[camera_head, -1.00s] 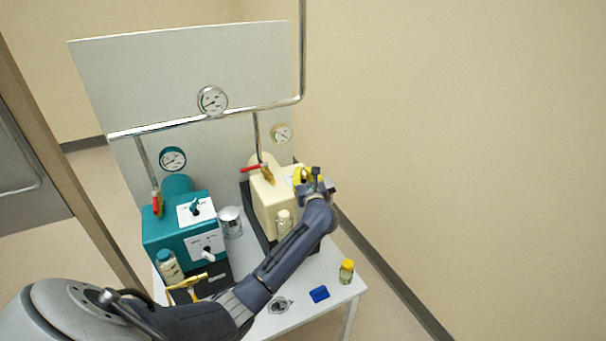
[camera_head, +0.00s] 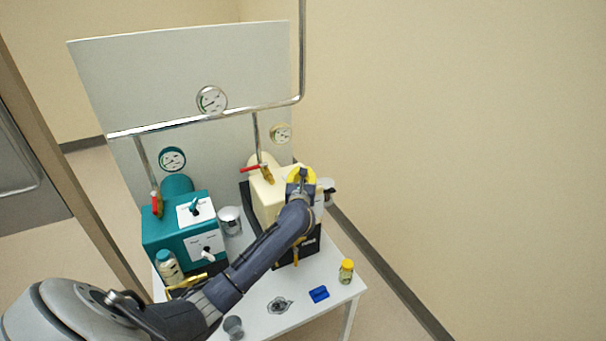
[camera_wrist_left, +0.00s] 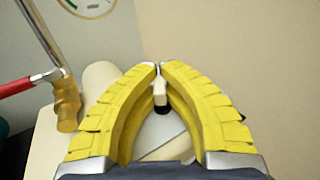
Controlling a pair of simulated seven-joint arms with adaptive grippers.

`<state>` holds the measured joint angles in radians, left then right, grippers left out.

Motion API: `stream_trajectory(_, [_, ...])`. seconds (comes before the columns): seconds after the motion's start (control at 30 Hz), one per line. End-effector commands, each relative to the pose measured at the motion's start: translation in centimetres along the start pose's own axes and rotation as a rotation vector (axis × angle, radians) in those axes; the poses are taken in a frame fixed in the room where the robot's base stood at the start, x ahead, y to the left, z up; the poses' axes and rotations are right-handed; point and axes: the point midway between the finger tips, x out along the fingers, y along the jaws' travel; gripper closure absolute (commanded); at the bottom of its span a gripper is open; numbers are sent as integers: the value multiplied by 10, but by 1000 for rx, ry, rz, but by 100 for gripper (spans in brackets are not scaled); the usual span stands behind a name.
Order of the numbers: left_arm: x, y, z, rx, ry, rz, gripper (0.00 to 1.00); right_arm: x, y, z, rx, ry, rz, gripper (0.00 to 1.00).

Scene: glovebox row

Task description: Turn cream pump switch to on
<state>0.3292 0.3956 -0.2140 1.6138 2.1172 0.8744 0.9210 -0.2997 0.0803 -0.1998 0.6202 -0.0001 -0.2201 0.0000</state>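The cream pump (camera_head: 264,207) stands on a black base at the back right of the white table. In the head view my left gripper (camera_head: 301,174) is over the top right of this pump, and my arm hides much of the pump's front. In the left wrist view the yellow fingers of this gripper (camera_wrist_left: 159,67) meet or nearly meet at their tips. A small pale lever with a dark end (camera_wrist_left: 160,94) shows between the fingers; I cannot tell whether they grip it. The switch's label and setting are hidden. My right gripper is not in view.
A teal pump (camera_head: 172,233) with switches stands to the left. A red-handled valve (camera_head: 258,169) and a pipe rise beside the cream pump. A yellow-capped jar (camera_head: 346,271), a blue block (camera_head: 319,294) and a grey cup (camera_head: 233,327) are at the table's front.

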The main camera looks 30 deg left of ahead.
Motion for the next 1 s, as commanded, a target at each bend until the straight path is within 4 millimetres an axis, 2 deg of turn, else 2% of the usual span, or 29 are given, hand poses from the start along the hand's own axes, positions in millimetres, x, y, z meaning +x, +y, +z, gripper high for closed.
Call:
stream_trajectory(0.03, [2,0,11,0,-20,0,100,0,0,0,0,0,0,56])
stream_trajectory(0.07, [2,0,11,0,-20,0,100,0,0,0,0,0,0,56])
stream_trajectory(0.1, [2,0,11,0,-20,0,93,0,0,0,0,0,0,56])
stream_trajectory(0.33, [1,0,6,0,-11,1,67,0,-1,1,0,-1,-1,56])
stream_trajectory(0.67, [-4,0,3,0,-6,0,67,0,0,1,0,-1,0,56])
stream_trajectory(0.77, [-14,0,2,0,-5,0,67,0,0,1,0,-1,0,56])
stream_trajectory(1.0, [-55,0,2,-1,-5,-1,67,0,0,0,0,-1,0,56])
